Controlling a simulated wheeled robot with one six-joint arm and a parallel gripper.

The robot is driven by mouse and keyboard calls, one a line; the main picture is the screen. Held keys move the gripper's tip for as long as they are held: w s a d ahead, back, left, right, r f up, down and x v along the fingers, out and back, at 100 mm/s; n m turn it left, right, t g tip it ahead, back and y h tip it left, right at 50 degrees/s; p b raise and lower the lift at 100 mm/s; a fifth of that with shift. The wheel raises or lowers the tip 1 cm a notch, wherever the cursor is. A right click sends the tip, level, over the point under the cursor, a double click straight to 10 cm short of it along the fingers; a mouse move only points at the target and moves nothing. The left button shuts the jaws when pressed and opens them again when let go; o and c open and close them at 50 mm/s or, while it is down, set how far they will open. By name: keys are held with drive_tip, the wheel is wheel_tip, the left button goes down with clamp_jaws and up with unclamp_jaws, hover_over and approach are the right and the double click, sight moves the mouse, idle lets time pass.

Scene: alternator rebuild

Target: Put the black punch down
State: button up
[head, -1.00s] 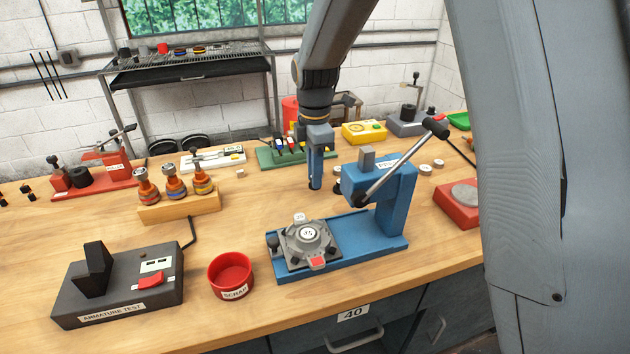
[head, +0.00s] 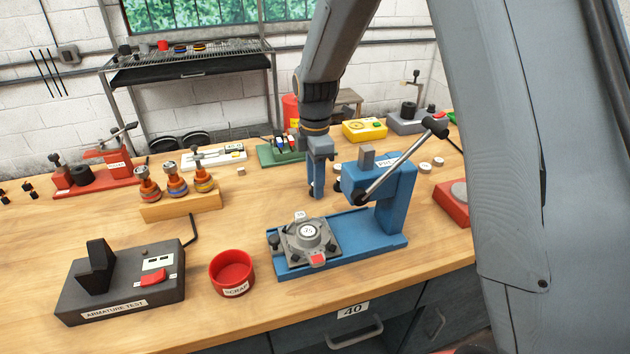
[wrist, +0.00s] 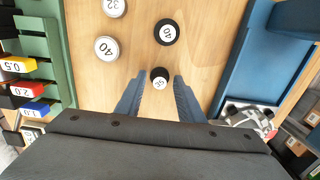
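In the wrist view, a small black punch (wrist: 160,78) with a white numbered top, apparently 35, is upright between my fingertips. My gripper (wrist: 160,88) is open, with a narrow gap on each side of this punch. A larger black punch (wrist: 167,32) marked 40 stands on the wood just beyond it. In the head view, my gripper (head: 318,193) points down at the bench just left of the blue press (head: 385,195). The small punch is not clear there.
Two white discs (wrist: 107,48) lie beside the punches. The green rack (wrist: 38,55) is at left in the wrist view. The press's lever (head: 400,165) rises close to my gripper. A red scrap cup (head: 232,272) and the armature tester (head: 120,285) stand front left.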

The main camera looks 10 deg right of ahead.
wheel_tip(320, 180, up, 12)
drive_tip(key=b, duration=0.2)
drive_tip(key=shift+r+b, duration=0.15)
drive_tip(key=shift+b, duration=0.2)
